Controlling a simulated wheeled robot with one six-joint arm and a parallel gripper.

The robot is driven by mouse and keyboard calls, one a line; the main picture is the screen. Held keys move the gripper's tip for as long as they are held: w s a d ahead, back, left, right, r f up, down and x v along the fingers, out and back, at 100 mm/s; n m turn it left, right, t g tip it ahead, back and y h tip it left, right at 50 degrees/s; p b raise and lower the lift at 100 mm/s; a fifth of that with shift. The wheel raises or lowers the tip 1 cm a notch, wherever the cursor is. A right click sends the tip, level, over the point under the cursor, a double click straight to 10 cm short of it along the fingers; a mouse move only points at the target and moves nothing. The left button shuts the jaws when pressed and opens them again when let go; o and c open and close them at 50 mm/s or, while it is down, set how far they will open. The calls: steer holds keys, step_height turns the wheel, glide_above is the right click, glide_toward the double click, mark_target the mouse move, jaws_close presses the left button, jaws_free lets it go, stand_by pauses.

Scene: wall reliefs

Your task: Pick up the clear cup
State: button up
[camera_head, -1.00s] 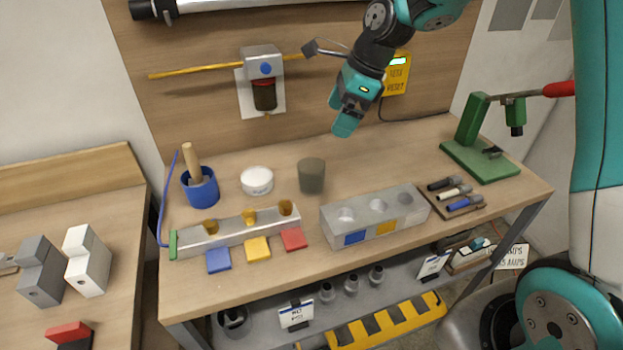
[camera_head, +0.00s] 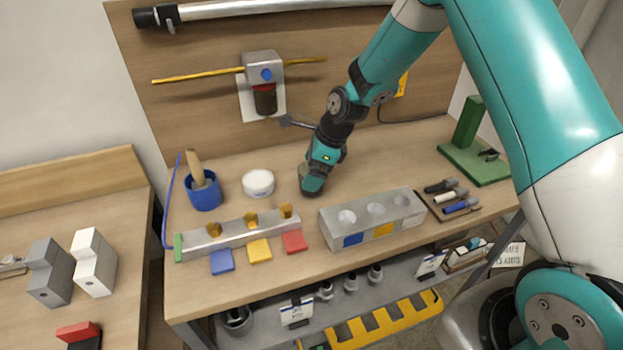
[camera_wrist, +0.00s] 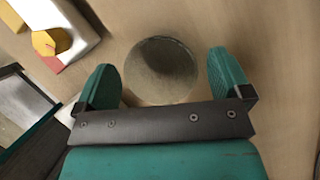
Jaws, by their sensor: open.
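The clear cup (camera_wrist: 160,70) is a smoky, see-through round cup standing on the wooden workbench. In the wrist view I look down on it between the two teal fingers of my gripper (camera_wrist: 168,82). The fingers are open, one on each side of the cup, with a small gap on both sides. In the head view my gripper (camera_head: 313,182) is low over the bench and hides most of the cup; only a dark edge shows at its side.
A white round container (camera_head: 258,183) and a blue cup with a wooden pestle (camera_head: 204,193) stand left. In front are a long metal rail (camera_head: 235,233) and a grey block with holes (camera_head: 372,219). A green press (camera_head: 472,150) stands right.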

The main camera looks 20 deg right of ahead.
steer(key=shift+x, duration=1.35)
steer(key=c, duration=1)
steer(key=shift+r, duration=0.1)
